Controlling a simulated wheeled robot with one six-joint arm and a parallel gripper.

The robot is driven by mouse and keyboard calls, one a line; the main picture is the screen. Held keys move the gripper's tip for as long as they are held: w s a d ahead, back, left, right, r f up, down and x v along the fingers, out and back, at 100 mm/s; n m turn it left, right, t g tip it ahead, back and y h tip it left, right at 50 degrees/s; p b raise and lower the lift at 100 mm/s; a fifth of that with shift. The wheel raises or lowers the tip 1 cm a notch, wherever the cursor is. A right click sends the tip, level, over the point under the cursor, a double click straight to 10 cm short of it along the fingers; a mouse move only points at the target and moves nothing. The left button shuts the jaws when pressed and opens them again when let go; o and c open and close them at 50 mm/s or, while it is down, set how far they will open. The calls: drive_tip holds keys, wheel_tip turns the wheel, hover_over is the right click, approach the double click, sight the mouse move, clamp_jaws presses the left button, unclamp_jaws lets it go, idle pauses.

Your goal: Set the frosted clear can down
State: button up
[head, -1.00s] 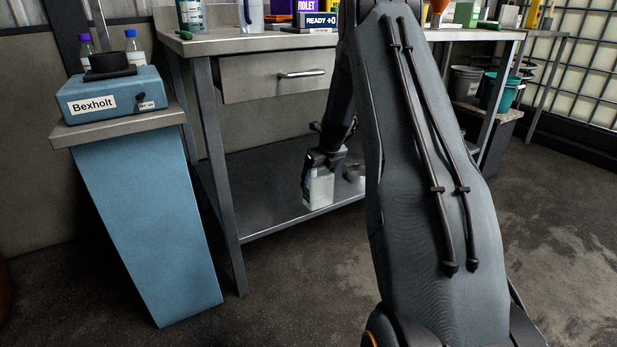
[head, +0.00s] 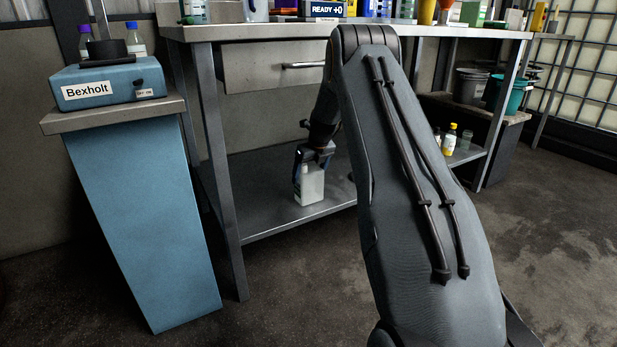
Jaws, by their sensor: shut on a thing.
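The frosted clear can (head: 310,187) is a pale, boxy container with a label on its left side. It is upright at the lower shelf (head: 262,210) of the workbench, near the front edge. My gripper (head: 311,160) is above it, pointing down, shut on its top. The can's base looks level with the shelf surface, but I cannot tell whether it touches. The can's upper part is hidden by the gripper.
A blue pedestal (head: 145,220) with a Bexholt device (head: 108,82) stands at the left. A drawer (head: 270,68) hangs above the shelf. Small bottles (head: 449,140) stand on the shelf's right part. The shelf left of the can is clear.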

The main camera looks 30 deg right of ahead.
drive_tip(key=o, duration=1.4)
drive_tip(key=shift+o, duration=0.2)
drive_tip(key=p+v, duration=0.1)
drive_tip(key=v, duration=0.2)
drive_tip(key=p+v, duration=0.2)
drive_tip(key=v, duration=0.1)
drive_tip(key=shift+s+f, duration=0.1)
drive_tip(key=shift+s, duration=0.25)
drive_tip(key=s+p, duration=0.4)
drive_tip(key=s, duration=0.7)
drive_tip(key=shift+f, duration=0.3)
